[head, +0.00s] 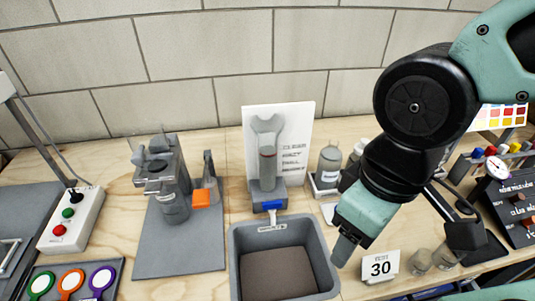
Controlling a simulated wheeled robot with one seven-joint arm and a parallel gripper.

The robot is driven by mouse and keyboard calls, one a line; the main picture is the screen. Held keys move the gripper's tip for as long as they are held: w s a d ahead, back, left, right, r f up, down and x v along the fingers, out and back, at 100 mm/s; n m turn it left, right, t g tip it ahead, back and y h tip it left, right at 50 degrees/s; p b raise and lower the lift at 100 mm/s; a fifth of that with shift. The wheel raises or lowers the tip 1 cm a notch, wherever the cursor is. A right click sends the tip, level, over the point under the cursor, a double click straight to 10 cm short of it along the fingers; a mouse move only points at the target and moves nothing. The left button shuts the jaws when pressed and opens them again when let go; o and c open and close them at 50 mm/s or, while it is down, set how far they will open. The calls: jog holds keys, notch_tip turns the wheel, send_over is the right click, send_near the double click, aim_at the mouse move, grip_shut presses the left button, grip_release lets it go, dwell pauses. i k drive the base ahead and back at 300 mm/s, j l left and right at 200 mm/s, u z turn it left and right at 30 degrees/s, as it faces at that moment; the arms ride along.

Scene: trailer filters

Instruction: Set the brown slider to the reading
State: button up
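A black panel (512,188) with pale lettering stands at the right edge, partly cut off by the frame. Small brown knobs (518,197) sit on it; I cannot tell which is the brown slider or read its scale. A round white dial (497,167) with a red mark is at the panel's upper left; its reading is too small to make out. My gripper (346,250) points down beside the right rim of the grey bin, well left of the panel. Its fingers overlap in this view, so their opening is unclear.
A dark stand (465,235) and small jars (420,260) lie between my gripper and the panel. A button box (72,220) and coloured rings (70,281) are at left.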

aim_at(519, 196)
jog(key=z, duration=1.55)
